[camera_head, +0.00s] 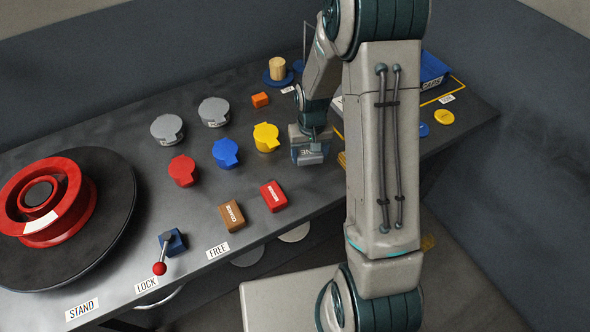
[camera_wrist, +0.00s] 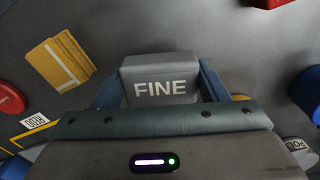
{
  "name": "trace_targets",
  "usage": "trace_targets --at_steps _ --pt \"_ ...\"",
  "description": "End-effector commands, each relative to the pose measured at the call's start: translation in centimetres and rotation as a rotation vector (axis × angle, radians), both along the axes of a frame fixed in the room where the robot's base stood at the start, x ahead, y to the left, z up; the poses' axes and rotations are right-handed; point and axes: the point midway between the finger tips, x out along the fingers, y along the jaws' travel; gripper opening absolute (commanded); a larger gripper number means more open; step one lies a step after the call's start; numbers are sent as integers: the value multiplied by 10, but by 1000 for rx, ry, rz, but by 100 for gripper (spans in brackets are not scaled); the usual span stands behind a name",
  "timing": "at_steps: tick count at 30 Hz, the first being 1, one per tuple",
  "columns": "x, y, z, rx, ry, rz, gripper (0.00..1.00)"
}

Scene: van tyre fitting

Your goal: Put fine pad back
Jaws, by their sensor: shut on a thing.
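The fine pad (camera_wrist: 160,80) is a grey block lettered FINE, held between the blue fingers of my gripper (camera_wrist: 158,88) in the wrist view. In the head view my gripper (camera_head: 309,150) is over the right half of the bench, right of the yellow lidded cap. The fine pad (camera_head: 308,154) shows there only in part, between the fingers. I cannot tell whether its underside touches the bench. A brown lettered block (camera_head: 231,213) and a red lettered block (camera_head: 272,196) lie to the left, near the front edge.
Red (camera_head: 183,171), blue (camera_head: 225,153) and yellow (camera_head: 266,137) lidded caps stand left of my gripper. An orange block (camera_head: 260,100) lies behind. A red wheel (camera_head: 45,202) sits on a dark turntable at left. My arm hides part of the bench's right side.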

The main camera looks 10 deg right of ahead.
Motion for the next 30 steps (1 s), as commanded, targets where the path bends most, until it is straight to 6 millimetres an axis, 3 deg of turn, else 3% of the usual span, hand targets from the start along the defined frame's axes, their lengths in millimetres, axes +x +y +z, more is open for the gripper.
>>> trace_targets --at_steps 8,15,24,30 --pt "-43 -6 39 -19 -11 -124 38" --pt "-98 -11 67 -19 -12 -262 38" --pt "-157 -14 81 -2 -7 -405 38" --pt "-170 -14 82 3 -1 -437 38"
